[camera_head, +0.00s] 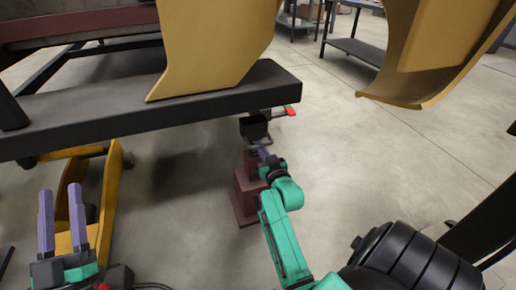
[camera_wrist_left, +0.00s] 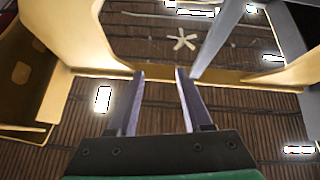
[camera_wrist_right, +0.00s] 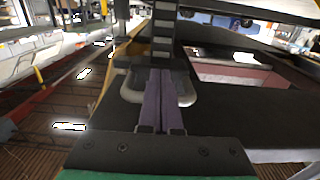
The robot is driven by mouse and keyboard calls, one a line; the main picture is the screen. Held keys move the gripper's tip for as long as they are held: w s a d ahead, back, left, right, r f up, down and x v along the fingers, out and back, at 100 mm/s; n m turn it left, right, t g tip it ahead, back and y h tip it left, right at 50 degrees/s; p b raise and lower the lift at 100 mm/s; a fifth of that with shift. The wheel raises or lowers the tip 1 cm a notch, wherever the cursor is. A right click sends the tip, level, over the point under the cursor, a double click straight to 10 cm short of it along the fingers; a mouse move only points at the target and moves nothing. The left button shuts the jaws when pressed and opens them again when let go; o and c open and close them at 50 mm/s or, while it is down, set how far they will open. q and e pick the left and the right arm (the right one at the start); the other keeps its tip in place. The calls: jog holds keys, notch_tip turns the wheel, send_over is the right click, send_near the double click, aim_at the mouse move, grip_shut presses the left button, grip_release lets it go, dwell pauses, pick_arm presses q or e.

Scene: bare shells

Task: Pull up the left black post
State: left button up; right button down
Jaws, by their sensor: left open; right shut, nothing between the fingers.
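A short black post (camera_head: 11,108) stands at the left edge of the head view, by the end of a long black beam (camera_head: 150,110); I cannot tell for sure that it is the task's left post. My left gripper (camera_head: 61,193) is open and empty, fingers pointing up, below and right of that post. It also shows open in the left wrist view (camera_wrist_left: 160,75). My right gripper (camera_head: 263,148) is shut and empty below a black bracket (camera_head: 255,127) under the beam. In the right wrist view its fingers (camera_wrist_right: 161,72) point at a dark notched bar (camera_wrist_right: 162,30).
A red lever tip (camera_head: 290,111) sticks out beside the bracket. A dark red block (camera_head: 245,192) stands on the floor behind my right gripper. Yellow shell panels (camera_head: 212,45) hang above the beam. A yellow stand (camera_head: 112,190) is beside my left gripper. Open floor (camera_head: 360,140) lies to the right.

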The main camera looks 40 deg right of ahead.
jog(key=shift+r, duration=0.35)
jog(key=shift+r+p, duration=0.2)
jog(key=shift+p, duration=0.25)
jog(key=shift+r, duration=0.2)
jog(key=shift+r+p, duration=0.2)
jog(key=shift+p, duration=0.25)
jog(key=shift+r+p, duration=0.8)
jog(key=shift+p, duration=0.05)
pick_arm(q)
jog(key=shift+s+d+f+n+g+y+b, duration=0.4)
jog(key=shift+s+f+g, duration=1.3)
jog(key=shift+f, duration=3.35)
jog(key=shift+s+d+f+n+g+y+b, duration=0.15)
jog(key=shift+s+d+f+g+y, duration=0.3)
jog(key=shift+s+f+g, duration=2.95)
jog(key=shift+d+f+n+y+b, duration=0.25)
jog(key=shift+d+f+y+b, duration=0.15)
jog(key=shift+f, duration=6.3)
pick_arm(e)
jog(key=shift+f, duration=1.4)
jog(key=shift+s+a+r+p, duration=0.1)
jog(key=shift+s+a+p, duration=0.05)
jog(key=shift+s+p, duration=0.35)
pick_arm(q)
notch_tip(320, 180, up, 5)
jog(key=p, duration=0.4)
pick_arm(e)
jog(key=v, duration=0.8)
